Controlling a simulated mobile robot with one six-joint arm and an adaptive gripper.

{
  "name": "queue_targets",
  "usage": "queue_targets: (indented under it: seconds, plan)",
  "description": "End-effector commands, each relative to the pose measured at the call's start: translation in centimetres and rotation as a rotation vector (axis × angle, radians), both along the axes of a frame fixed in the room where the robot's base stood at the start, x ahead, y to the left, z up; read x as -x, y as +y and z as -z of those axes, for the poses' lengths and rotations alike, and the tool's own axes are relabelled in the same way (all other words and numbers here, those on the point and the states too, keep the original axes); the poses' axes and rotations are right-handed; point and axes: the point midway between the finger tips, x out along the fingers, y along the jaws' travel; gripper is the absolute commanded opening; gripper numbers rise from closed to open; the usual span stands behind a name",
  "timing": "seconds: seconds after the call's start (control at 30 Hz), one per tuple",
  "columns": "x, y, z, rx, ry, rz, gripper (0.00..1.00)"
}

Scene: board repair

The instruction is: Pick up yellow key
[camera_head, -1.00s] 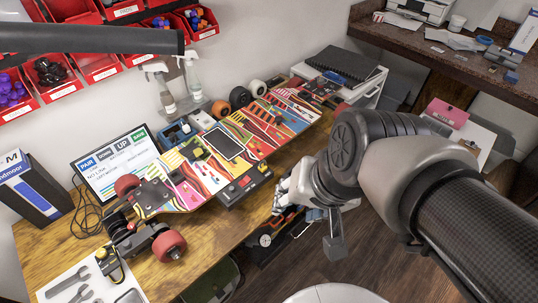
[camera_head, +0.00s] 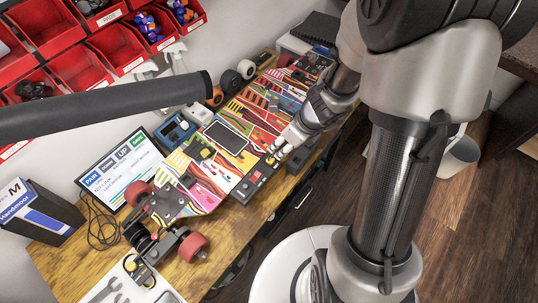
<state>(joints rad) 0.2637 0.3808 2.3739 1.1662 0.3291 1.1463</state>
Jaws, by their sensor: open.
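My gripper (camera_head: 276,152) is open, with its fingertips over the right edge of the colourful longboard deck (camera_head: 215,174), close to the black control box (camera_head: 256,178). Whether it touches anything is too small to tell. I cannot make out a clear yellow key. The area right under the fingertips is partly hidden by the gripper.
The board lies on a wooden workbench (camera_head: 225,232) with red wheels (camera_head: 193,247) at its near end. A monitor (camera_head: 119,168) and blue device (camera_head: 175,131) stand behind it. Red bins (camera_head: 107,46) hang on the wall. A dark bar crosses the upper left.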

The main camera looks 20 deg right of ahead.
Motion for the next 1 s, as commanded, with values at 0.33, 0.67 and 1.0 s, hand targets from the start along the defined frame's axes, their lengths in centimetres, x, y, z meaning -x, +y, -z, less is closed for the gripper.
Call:
queue_targets:
  seconds: [0.33, 0.67, 1.0]
  plan:
    - [-2.0, 1.5, 6.2, 0.0, -0.001, -0.003, 0.43]
    - [-2.4, 1.9, 8.1, 0.0, -0.001, -0.004, 0.43]
    - [-3.4, 2.7, 11.6, 0.001, -0.002, -0.003, 0.43]
